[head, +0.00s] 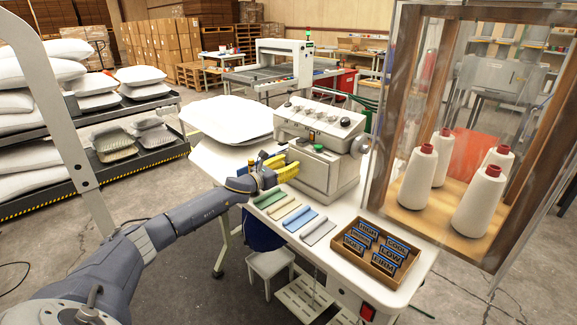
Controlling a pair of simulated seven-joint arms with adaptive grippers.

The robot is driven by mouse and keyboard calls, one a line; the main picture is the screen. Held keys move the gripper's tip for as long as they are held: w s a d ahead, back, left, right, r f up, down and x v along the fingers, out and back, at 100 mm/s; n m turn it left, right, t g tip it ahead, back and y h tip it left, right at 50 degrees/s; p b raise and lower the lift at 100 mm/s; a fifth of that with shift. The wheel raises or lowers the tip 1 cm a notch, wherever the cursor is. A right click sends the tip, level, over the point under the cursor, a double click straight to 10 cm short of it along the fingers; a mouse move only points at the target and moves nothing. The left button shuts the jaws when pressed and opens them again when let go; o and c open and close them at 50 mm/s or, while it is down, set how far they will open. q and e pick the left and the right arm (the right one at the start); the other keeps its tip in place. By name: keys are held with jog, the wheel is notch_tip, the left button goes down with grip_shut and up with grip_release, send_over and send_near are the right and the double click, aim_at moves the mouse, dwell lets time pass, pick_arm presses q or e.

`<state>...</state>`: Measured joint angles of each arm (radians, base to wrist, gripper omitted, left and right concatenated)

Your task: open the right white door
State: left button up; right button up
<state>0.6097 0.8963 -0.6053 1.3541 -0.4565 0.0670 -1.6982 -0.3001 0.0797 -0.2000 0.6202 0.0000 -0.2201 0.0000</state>
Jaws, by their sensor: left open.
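I cannot make out a plainly white door. At the right stands a clear-panelled case with a brown wooden frame (388,110); I cannot tell whether its front panel is a door or whether it is open. My left gripper (272,176) reaches over the white table's left side, beside the white machine (318,150) and far left of the case. It is open, and its fingers are small and partly hidden. Ribbed yellow pieces (285,168) show at its tip; I cannot tell whether they touch it. My right gripper is not in view.
The white table (340,262) bears folded coloured cloths (299,217) and a wooden tray of labels (350,246). White thread cones (480,203) stand in the case. A white pillow (228,119) lies behind my gripper. A white stool (270,264) stands below.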

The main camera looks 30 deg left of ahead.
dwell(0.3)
pick_arm(q)
grip_shut()
jog(key=shift+w, duration=0.1)
